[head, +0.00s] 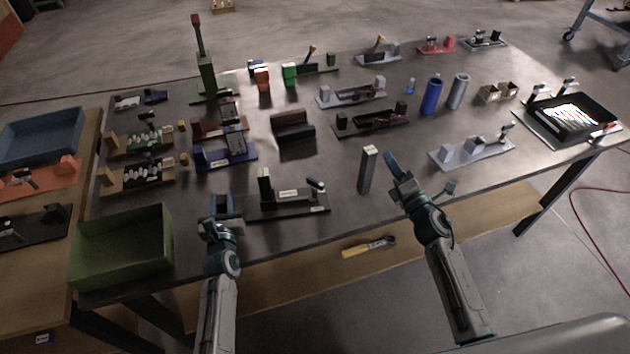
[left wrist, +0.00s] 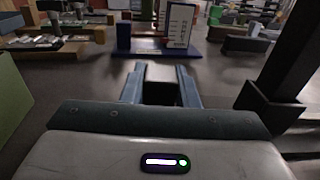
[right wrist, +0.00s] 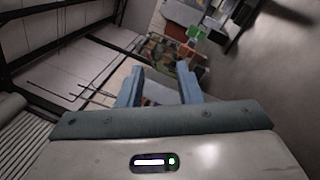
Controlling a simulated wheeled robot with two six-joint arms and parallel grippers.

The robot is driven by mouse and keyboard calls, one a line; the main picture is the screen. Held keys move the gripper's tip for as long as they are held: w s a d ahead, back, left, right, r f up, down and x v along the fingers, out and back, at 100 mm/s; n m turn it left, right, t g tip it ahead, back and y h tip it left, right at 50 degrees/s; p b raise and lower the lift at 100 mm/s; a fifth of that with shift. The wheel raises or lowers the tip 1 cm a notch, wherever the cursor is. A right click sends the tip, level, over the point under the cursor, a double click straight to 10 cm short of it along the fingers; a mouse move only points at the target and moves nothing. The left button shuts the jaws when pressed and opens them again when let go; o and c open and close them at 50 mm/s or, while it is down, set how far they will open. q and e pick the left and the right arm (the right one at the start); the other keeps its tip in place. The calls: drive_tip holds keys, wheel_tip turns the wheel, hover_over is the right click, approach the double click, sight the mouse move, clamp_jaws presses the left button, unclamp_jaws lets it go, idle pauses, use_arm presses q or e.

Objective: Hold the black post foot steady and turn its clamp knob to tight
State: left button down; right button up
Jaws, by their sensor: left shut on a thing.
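The black post foot (head: 290,202) lies near the table's front edge, a flat dark base with a white label and a black upright (head: 265,186) on it. Its clamp knob, a small grey-topped part (head: 317,187), stands at the base's right end. My left gripper (head: 227,203) is at the base's left end, shut on a dark block of the post foot; that block (left wrist: 161,88) shows between the fingers in the left wrist view. The upright (left wrist: 285,65) stands to the right there. My right gripper (head: 396,168) is open and empty, raised right of the knob.
A grey upright block (head: 367,170) stands between the knob and my right gripper. A grey fixture (head: 470,150) lies to the right. A green bin (head: 125,247) stands at the left front. A blue labelled fixture (head: 225,155) is behind my left gripper. A yellow-handled tool (head: 368,247) lies on the lower shelf.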

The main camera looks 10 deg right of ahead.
sight(315, 181)
drive_tip(key=s+a+f+n+g+y, duration=0.1)
drive_tip(key=a+f+n+g+y, duration=0.1)
drive_tip(key=n, duration=0.4)
drive_tip(key=s+a+f+n+g+y, duration=0.2)
drive_tip(key=a+n+y, duration=0.1)
drive_tip(key=a+n, duration=0.2)
drive_tip(key=s+a+f+n+g+y, duration=0.2)
drive_tip(key=a+n+g, duration=0.1)
drive_tip(key=n, duration=0.4)
drive_tip(key=shift+s+a+f+n+y, duration=0.2)
drive_tip(key=shift+s+a+n+y, duration=0.1)
drive_tip(key=shift+a+n, duration=0.1)
drive_tip(key=x, duration=1.1)
drive_tip(key=shift+w+a, duration=0.2)
drive_tip(key=shift+w, duration=0.1)
clamp_jaws()
